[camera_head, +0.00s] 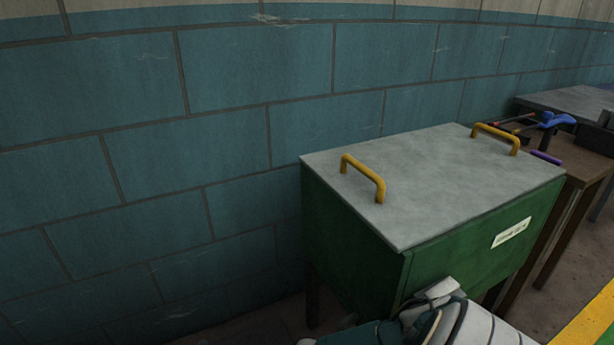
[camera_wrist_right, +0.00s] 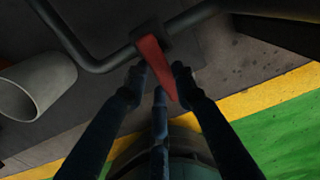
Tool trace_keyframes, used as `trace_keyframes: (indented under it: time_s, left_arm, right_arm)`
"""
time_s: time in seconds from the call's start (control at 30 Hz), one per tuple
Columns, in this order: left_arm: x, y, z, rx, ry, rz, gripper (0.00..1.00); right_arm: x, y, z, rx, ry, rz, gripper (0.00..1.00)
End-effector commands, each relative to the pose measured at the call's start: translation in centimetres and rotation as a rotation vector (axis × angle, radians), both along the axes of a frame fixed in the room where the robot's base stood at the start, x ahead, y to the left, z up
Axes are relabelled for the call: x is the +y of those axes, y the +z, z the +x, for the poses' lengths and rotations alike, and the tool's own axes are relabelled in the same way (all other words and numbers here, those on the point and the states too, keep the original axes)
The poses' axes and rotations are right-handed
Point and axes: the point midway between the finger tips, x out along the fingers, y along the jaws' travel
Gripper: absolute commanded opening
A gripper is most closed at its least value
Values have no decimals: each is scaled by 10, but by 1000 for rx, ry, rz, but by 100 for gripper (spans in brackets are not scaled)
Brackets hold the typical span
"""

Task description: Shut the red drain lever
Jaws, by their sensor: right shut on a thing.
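The red drain lever (camera_wrist_right: 152,58) shows in the right wrist view, hanging from a dark valve block (camera_wrist_right: 151,36) on a dark pipe. It slants down and slightly right, between the fingertips of my right gripper (camera_wrist_right: 158,76). That gripper is shut on the lever. The lever does not show in the head view. There, a green tank (camera_head: 350,239) with a grey lid (camera_head: 430,190) fills the middle right, and part of my arm is in front of its lower edge. My left gripper is in neither view.
A bent dark pipe (camera_wrist_right: 97,65) and a pale open cylinder (camera_wrist_right: 38,85) lie left of the lever. Yellow handles (camera_head: 364,177) top the lid. A wooden table (camera_head: 568,160) with tools stands at right. A blue block wall (camera_head: 240,140) is behind.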

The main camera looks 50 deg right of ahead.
Motion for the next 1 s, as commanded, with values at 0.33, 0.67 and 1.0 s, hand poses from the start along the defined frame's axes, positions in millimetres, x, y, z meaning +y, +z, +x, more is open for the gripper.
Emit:
trace_keyframes:
  time_s: [0.33,0.67,1.0]
  left_arm:
    - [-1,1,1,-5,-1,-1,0]
    - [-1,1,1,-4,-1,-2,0]
    - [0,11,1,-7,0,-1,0]
  right_arm:
    - [1,-1,-3,5,15,1,0]
    - [0,0,-2,4,12,-1,46]
    - [6,2,2,2,-132,3,46]
